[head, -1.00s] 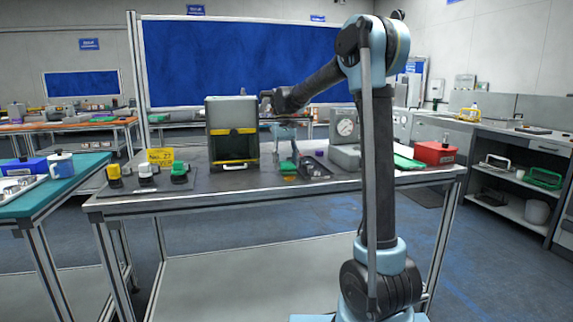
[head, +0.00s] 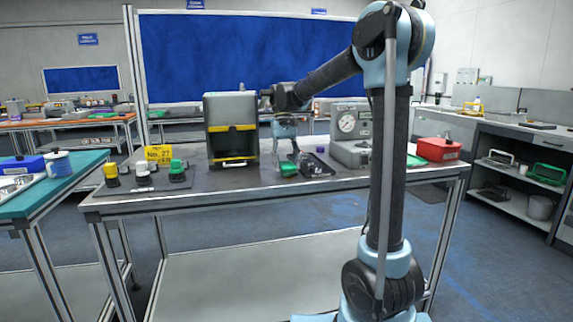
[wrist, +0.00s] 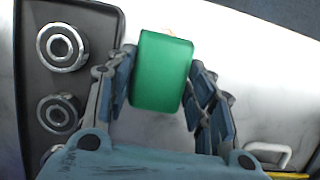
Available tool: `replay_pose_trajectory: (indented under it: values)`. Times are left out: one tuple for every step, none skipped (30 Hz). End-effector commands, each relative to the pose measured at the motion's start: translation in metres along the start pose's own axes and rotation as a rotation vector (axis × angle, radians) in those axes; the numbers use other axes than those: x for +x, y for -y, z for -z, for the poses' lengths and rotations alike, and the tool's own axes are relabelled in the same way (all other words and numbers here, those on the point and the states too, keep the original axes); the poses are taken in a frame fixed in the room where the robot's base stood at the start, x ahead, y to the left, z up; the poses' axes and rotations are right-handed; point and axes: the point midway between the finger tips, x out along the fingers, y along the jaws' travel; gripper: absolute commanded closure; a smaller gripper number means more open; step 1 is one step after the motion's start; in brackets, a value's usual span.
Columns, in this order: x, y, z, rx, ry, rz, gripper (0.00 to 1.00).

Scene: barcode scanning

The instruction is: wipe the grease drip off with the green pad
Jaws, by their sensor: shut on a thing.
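The green pad (wrist: 160,72) is between the two fingers of my gripper (wrist: 160,88) in the wrist view, and the gripper is shut on it. In the head view the green pad (head: 288,169) shows low over the front part of the grey table, below my gripper (head: 287,150). I cannot tell whether its underside touches the table.
A black tray (head: 325,177) with metal rings is close to the right of the pad. A grey box with yellow stripes (head: 231,110) stands to the left. A gauge unit (head: 349,150) and red box (head: 438,150) are right.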

Motion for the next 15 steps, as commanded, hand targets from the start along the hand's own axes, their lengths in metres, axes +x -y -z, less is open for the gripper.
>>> replay_pose_trajectory:
  values:
    - [0.001,0.006,-0.005,-0.013,0.0,-0.003,0.89]
    - [0.002,0.006,-0.006,-0.013,0.0,-0.003,0.89]
    - [0.002,0.006,-0.007,-0.012,0.0,-0.003,0.89]
    - [0.002,0.006,-0.007,-0.012,0.0,-0.003,0.89]
    - [0.003,0.006,-0.008,-0.012,0.0,-0.003,0.89]
    - [0.003,0.006,-0.009,-0.012,0.0,-0.003,0.89]
    - [0.003,0.006,-0.01,-0.012,0.0,-0.003,0.89]
    - [0.004,0.006,-0.011,-0.012,0.0,-0.003,0.89]
    - [0.005,0.006,-0.013,-0.012,0.0,-0.003,0.89]
    - [0.006,0.006,-0.015,-0.012,0.0,-0.003,0.89]
    - [0.006,0.006,-0.017,-0.012,0.0,-0.003,0.89]
    - [0.007,0.006,-0.02,-0.012,0.0,-0.003,0.89]
    - [0.008,0.006,-0.022,-0.012,0.001,-0.003,0.89]
    - [0.009,0.006,-0.024,-0.012,0.0,-0.003,0.89]
    - [0.011,0.005,-0.027,-0.012,0.0,-0.003,0.89]
